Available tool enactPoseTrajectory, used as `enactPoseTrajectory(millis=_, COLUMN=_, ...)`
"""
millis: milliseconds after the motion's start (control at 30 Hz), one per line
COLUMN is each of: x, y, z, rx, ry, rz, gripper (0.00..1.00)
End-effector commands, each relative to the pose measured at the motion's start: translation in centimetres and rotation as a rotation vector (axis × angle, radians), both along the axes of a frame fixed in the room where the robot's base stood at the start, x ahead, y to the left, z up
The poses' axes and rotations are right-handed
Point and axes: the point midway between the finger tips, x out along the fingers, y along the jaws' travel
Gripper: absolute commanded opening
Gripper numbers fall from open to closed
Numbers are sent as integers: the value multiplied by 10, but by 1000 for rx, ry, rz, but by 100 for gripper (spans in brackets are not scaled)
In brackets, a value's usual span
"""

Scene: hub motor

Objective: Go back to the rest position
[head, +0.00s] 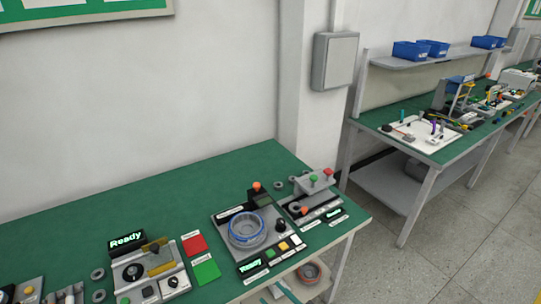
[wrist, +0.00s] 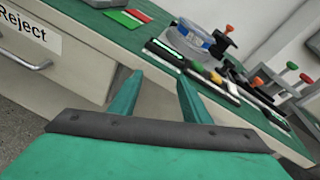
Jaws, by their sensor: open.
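My gripper (wrist: 157,97) shows in the wrist view with its two green fingers apart and nothing between them. It is in front of the green-topped workbench, near a drawer front marked "Reject" (wrist: 20,25). In the head view my gripper is not visible. A round grey ring part with a blue band (head: 247,229) sits on a test station on the bench; it also shows in the wrist view (wrist: 190,38), beyond the fingers and apart from them.
The green workbench (head: 150,205) carries a "Ready" display (head: 127,240), red (head: 194,244) and green (head: 207,270) pads and a button fixture (head: 314,184). A second bench (head: 440,155) stands at the right. Grey floor (head: 455,230) is clear between and before them.

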Motion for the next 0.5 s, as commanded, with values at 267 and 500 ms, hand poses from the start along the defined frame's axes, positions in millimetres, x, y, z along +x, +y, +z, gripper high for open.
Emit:
enactPoseTrajectory(millis=267, x=-70, y=13, z=-74, rx=-474, ry=-74, rz=-75, gripper=43)
enactPoseTrajectory(millis=500, x=-141, y=5, z=-98, rx=-945, ry=-165, rz=-56, gripper=43)
